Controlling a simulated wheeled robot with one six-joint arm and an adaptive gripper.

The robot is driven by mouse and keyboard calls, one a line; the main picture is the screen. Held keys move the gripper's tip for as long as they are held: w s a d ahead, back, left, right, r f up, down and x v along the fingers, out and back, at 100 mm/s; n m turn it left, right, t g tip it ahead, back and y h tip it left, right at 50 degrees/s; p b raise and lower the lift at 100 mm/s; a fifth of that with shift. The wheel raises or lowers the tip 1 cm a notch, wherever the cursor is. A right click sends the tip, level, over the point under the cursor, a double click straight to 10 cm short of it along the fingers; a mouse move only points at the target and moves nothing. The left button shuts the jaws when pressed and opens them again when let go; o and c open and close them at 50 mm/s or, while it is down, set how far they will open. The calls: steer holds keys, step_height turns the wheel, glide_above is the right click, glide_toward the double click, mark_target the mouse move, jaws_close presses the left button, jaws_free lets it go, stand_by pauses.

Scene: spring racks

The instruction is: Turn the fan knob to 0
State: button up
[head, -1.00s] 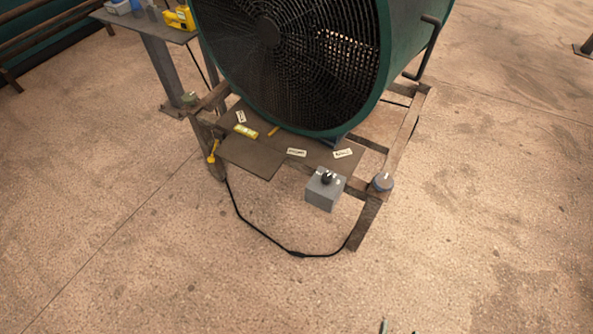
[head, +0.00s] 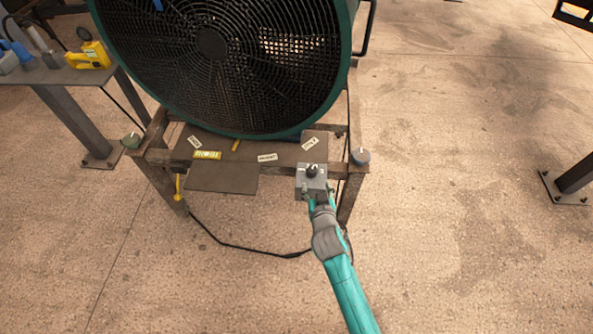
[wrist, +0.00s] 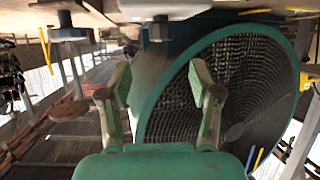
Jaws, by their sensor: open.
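The grey control box (head: 303,190) with a black fan knob (head: 312,171) on top sits at the front right of the fan's stand in the head view. The knob's pointer is too small to read. My gripper (head: 317,206) is at the near side of the box, partly hidden by the box and my arm; whether it touches is unclear. In the wrist view my gripper (wrist: 160,75) has its two fingers spread apart with nothing held between them. The big green fan (head: 212,45) stands behind the box and shows behind the fingers in the wrist view (wrist: 165,108).
A side table (head: 60,75) holds a yellow tool (head: 92,56). The floor at right is largely clear.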

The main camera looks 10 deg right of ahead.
mark_target(312, 171)
steer(key=x, duration=1.1)
steer(key=shift+a+r, duration=0.1)
steer(key=shift+r, duration=0.05)
steer(key=c, duration=1.2)
